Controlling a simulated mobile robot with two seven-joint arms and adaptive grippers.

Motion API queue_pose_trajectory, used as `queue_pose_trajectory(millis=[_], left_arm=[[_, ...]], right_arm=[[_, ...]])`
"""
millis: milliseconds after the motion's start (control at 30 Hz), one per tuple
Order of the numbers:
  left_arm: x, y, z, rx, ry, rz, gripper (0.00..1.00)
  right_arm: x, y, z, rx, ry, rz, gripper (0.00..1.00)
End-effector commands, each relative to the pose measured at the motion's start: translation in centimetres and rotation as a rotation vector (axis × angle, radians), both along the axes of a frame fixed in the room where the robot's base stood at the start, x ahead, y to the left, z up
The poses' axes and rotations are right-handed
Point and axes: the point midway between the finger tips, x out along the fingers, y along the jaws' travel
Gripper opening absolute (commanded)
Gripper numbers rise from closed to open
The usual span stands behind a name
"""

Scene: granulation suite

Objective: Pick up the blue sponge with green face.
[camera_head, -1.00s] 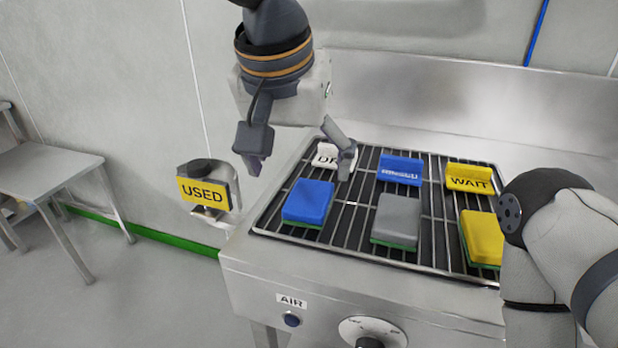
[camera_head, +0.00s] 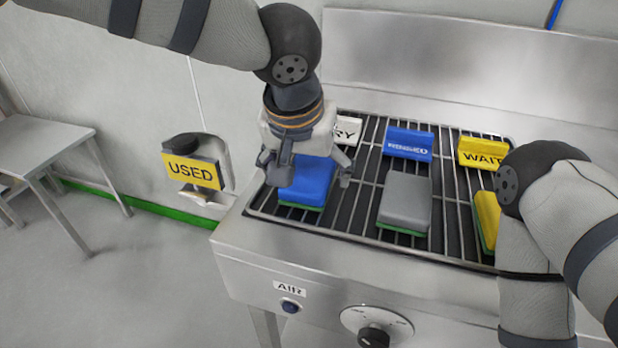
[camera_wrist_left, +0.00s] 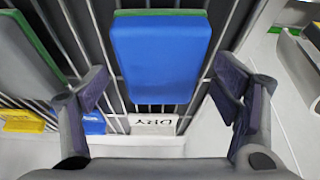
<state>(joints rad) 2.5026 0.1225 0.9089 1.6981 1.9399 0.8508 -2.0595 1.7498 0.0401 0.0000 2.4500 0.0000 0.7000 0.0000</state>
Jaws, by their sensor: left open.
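The blue sponge with green face (camera_head: 308,186) lies on the left part of the wire rack, blue side up, with its green face underneath. My left gripper (camera_head: 312,180) is open above it, its fingers apart on either side, and hides part of its top. In the left wrist view the blue sponge (camera_wrist_left: 161,58) shows between and beyond the two open fingers of my left gripper (camera_wrist_left: 165,92), with a green edge at the top. I cannot see contact. My right arm comes in at the right; its gripper is out of view.
A grey sponge (camera_head: 405,201) and a yellow sponge (camera_head: 487,220) lie to the right on the rack (camera_head: 350,222). Behind them stand a white sign (camera_head: 347,129), a blue sign (camera_head: 408,144) and a yellow WAIT sign (camera_head: 484,153). A yellow USED sign (camera_head: 193,171) is at left.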

Motion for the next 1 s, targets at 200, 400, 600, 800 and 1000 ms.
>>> queue_pose_trajectory(millis=[200, 400, 600, 800, 1000], left_arm=[[-0.01, 0.01, 0.19, 0.0, -0.002, 0.0, 0.82], [-0.01, 0.03, 0.06, 0.001, -0.003, 0.0, 0.82], [-0.02, 0.05, -0.24, 0.001, -0.002, 0.001, 0.82], [-0.02, 0.04, -0.3, 0.0, -0.002, 0.0, 0.82], [-0.01, 0.03, -0.31, 0.0, -0.002, 0.0, 0.43]], right_arm=[[0.08, 0.01, 0.07, 0.0, -0.003, 0.0, 0.4], [0.2, 0.0, 0.17, 0.0, -0.007, 0.0, 0.4], [0.33, 0.01, 0.3, 0.0, -0.012, 0.0, 0.4], [0.31, 0.01, 0.28, 0.0, -0.011, 0.0, 0.4], [0.31, 0.0, 0.28, 0.0, -0.011, 0.0, 0.4]])
